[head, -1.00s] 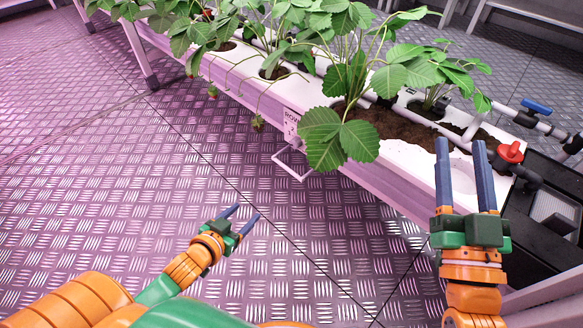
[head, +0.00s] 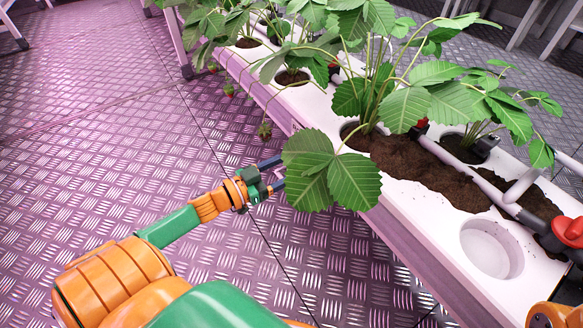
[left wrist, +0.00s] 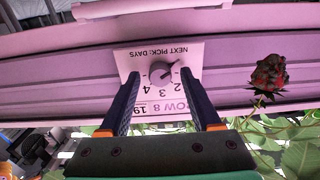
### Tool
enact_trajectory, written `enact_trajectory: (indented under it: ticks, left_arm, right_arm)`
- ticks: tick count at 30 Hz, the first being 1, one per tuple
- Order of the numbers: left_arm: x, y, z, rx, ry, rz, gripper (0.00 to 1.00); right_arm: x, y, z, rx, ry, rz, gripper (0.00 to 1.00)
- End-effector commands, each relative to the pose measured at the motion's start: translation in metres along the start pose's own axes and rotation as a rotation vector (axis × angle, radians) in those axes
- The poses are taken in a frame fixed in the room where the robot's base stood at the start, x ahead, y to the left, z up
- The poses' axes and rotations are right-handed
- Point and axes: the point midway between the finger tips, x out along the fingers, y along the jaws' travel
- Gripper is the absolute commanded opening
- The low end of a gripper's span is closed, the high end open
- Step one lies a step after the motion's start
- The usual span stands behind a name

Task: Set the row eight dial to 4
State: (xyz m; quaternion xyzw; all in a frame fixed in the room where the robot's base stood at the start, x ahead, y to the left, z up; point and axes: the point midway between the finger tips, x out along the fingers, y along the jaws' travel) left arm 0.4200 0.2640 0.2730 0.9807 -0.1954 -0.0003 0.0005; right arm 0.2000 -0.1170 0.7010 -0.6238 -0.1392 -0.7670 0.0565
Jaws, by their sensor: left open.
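The row eight dial (left wrist: 160,72) is a small dark round knob on a white label plate (left wrist: 185,52), upside down in the left wrist view. The plate reads "NEXT PICK: DAYS" and "ROW 8", with 2, 3 and 4 beside the knob. In the head view leaves hide the dial.
A dark red berry (left wrist: 270,76) hangs beside the plate. Large strawberry leaves (head: 330,170) overhang my left fingers. The white planter (head: 440,235) carries soil, pipes and a red valve handle (head: 572,231). The floor (head: 110,150) in front is clear.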

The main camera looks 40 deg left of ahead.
Motion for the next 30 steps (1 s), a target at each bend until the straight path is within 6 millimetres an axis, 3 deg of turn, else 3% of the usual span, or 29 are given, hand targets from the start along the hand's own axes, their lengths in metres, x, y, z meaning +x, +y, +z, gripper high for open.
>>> enact_trajectory:
  ticks: [5,8,12,13,26,30]
  left_arm:
    - [0.001,0.0,-0.001,0.0,0.0,0.0,0.64]
    - [0.001,0.0,-0.001,0.0,0.0,0.0,0.43]
    - [0.0,0.0,-0.001,0.0,0.0,0.0,0.05]
    - [0.0,0.0,-0.001,0.0,0.0,0.0,0.0]
    - [0.0,0.0,-0.002,0.074,0.0,-0.001,0.0]
    - [0.0,0.0,-0.003,0.169,-0.001,-0.001,0.0]
  right_arm:
    - [0.001,0.0,0.0,0.0,0.001,0.0,0.5]
    - [0.001,0.0,0.0,0.0,0.0,0.0,0.5]
    - [0.001,0.0,0.0,0.0,0.0,0.0,0.5]
    - [0.001,0.0,0.0,0.0,0.0,0.0,0.5]
    - [0.004,0.001,0.001,0.002,0.0,0.003,0.5]
    - [-0.004,0.004,0.011,0.006,-0.052,0.018,0.5]
